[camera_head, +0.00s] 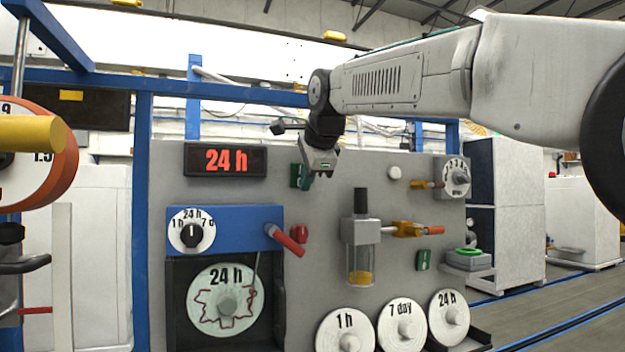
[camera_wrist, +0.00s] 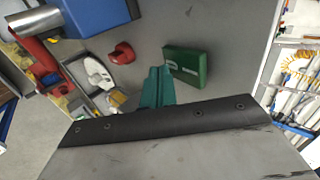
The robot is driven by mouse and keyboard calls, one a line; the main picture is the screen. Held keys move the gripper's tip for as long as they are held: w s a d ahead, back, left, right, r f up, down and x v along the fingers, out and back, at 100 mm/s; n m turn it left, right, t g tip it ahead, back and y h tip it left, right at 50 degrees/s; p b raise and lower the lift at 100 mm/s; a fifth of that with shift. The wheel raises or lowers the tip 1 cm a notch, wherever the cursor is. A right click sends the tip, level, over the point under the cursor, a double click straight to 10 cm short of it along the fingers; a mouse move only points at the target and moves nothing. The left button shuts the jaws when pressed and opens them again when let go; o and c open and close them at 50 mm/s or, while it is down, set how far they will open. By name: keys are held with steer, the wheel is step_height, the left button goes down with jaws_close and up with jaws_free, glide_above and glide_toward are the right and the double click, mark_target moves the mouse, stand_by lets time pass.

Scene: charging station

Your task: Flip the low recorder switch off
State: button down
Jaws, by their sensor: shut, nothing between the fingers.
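My gripper (camera_head: 320,168) is up by the grey panel, right of an upper green switch box (camera_head: 300,176) that it partly hides. In the wrist view the teal fingertips (camera_wrist: 157,86) are together and empty, close beside the green box (camera_wrist: 187,67), apparently apart from it; its position is hard to read. A lower green switch box (camera_head: 423,260) with a pale mark sits on the panel's right, below the orange valve. The recorder (camera_head: 240,212) is a blue unit with a 24 h chart (camera_head: 224,300). I cannot tell which green box is the low switch.
A red knob (camera_head: 299,233) and a red handle (camera_head: 287,241) stick out beside the recorder. A glass cup (camera_head: 361,265) and an orange valve (camera_head: 408,229) project mid-panel. Several chart discs stand below. A blue post (camera_head: 143,220) is at left.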

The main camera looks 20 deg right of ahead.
steer(key=shift+r, duration=0.8)
steer(key=s+r, duration=0.4)
steer(key=s, duration=0.8)
steer(key=shift+s+d+r, duration=0.3)
